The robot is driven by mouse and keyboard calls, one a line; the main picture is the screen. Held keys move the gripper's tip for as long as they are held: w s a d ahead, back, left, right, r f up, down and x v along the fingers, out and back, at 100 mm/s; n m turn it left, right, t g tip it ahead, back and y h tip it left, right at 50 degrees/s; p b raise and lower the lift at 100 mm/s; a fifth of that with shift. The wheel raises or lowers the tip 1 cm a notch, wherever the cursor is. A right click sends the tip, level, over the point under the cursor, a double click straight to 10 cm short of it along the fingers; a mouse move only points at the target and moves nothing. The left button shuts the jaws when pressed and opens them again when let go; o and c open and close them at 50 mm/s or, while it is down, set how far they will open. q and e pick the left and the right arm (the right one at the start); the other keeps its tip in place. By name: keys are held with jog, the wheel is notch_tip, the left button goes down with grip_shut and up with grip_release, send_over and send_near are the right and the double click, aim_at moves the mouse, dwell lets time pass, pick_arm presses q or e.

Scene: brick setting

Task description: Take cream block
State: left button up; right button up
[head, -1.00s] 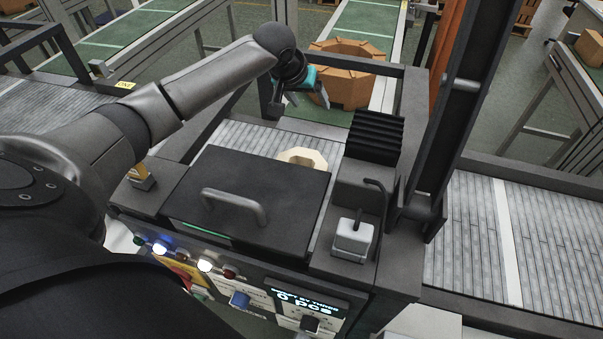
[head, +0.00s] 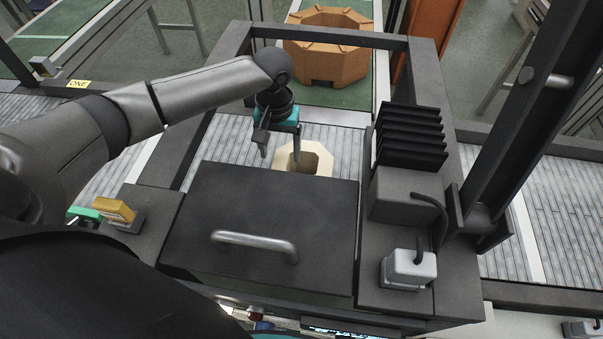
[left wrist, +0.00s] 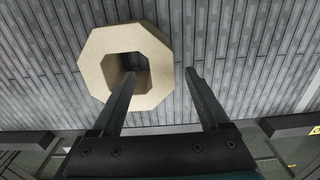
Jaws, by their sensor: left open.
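The cream block (head: 288,160) is an octagonal ring with a square-cornered hole. It lies on the slatted conveyor, just behind the dark lidded box. In the left wrist view the cream block (left wrist: 98,72) sits at upper left, ahead of the fingers. My left gripper (head: 281,160) is open and empty above the block, with its fingers pointing down. In the left wrist view my left gripper (left wrist: 160,75) shows its left fingertip over the block's hole and its right fingertip beyond the block's right edge. I cannot tell the exact height gap. My right gripper is not in view.
The dark box lid (head: 270,205) with a metal handle stands in front of the block. A ribbed black unit (head: 410,137) and a small white device (head: 408,268) stand to the right. A dark frame surrounds the conveyor. A large orange-brown octagonal ring (head: 330,62) stands behind.

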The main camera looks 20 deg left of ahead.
aim_at(281, 159)
pick_arm(q)
notch_tip(281, 159, down, 3)
jog(key=shift+r, duration=0.1)
jog(key=shift+w+a+f+b, duration=0.2)
jog(key=shift+f+b, duration=0.15)
jog(key=shift+f, duration=1)
jog(key=shift+w+a+f+b, duration=0.15)
jog(key=shift+f+b, duration=0.15)
jog(key=shift+f, duration=1)
jog(key=shift+d, duration=0.1)
grip_shut()
jog(key=shift+w+r, duration=0.15)
jog(key=shift+r, duration=0.1)
